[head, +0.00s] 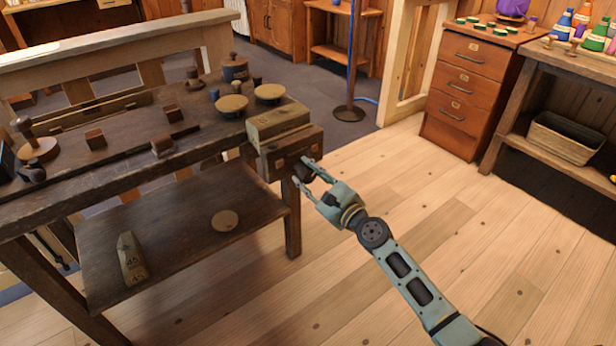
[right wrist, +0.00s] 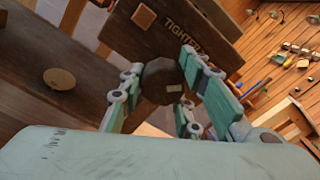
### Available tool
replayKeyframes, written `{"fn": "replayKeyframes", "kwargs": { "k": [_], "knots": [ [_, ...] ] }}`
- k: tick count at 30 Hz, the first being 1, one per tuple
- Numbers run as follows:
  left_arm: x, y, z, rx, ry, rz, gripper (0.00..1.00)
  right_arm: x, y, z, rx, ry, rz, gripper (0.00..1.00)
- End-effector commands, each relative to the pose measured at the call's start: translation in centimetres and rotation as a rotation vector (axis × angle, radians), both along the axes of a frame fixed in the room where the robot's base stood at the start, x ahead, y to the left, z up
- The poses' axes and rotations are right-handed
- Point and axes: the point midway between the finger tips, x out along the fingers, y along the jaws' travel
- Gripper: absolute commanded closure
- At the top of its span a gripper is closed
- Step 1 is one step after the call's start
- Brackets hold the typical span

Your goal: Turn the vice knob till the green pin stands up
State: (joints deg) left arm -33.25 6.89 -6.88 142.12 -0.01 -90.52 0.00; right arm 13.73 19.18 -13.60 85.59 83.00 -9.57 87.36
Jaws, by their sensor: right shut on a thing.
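The vice (head: 285,143) is a dark wooden block at the right end of the workbench. In the right wrist view its face (right wrist: 155,38) shows lettering that begins "TIGHTE". The vice knob (right wrist: 163,82) is dark and faceted, with a small pale mark on it. My right gripper (head: 303,171) is shut on the knob, one finger on each side; it also fills the right wrist view (right wrist: 160,92). In the head view the fingers partly cover the knob. I cannot make out the green pin in either view. My left gripper is not in view.
The dark workbench (head: 85,165) carries small wooden blocks, round pads and pegs. Its lower shelf (head: 180,240) holds a wedge-shaped block (head: 131,258) and a round disc (head: 225,221). A drawer cabinet (head: 465,90) stands at back right. The floor (head: 400,190) right of the bench is clear.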

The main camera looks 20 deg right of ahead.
Motion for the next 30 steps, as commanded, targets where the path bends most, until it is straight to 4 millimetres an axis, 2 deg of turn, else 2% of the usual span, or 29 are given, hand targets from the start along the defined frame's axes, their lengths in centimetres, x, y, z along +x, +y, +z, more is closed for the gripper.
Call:
{"fn": "replayKeyframes", "kwargs": {
  "k": [1, 5, 6, 10, 21, 26, 30],
  "knots": [
    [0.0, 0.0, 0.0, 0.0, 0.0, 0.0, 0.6, -0.4, 0.5, -1.0, -0.002, 0.018, 0.013, 0.96],
    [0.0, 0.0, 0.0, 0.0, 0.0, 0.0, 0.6, -0.4, 0.5, -1.0, -0.002, 0.018, 0.014, 0.96],
    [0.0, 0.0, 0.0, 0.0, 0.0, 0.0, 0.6, -0.4, 0.6, -1.0, -0.002, 0.018, 0.014, 0.66],
    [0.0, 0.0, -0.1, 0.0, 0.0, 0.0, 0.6, -0.4, 0.5, -0.9, -0.002, 0.015, 0.012, 0.55],
    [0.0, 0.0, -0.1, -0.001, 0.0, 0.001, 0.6, -0.7, 0.0, -0.5, -0.003, 0.008, 0.005, 0.54],
    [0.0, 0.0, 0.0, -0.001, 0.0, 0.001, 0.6, -3.0, -0.8, -0.6, -0.003, 0.01, 0.005, 0.54],
    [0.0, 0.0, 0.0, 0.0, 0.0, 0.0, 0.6, -5.9, -1.9, -0.7, -0.003, 0.013, 0.006, 0.54]
  ]
}}
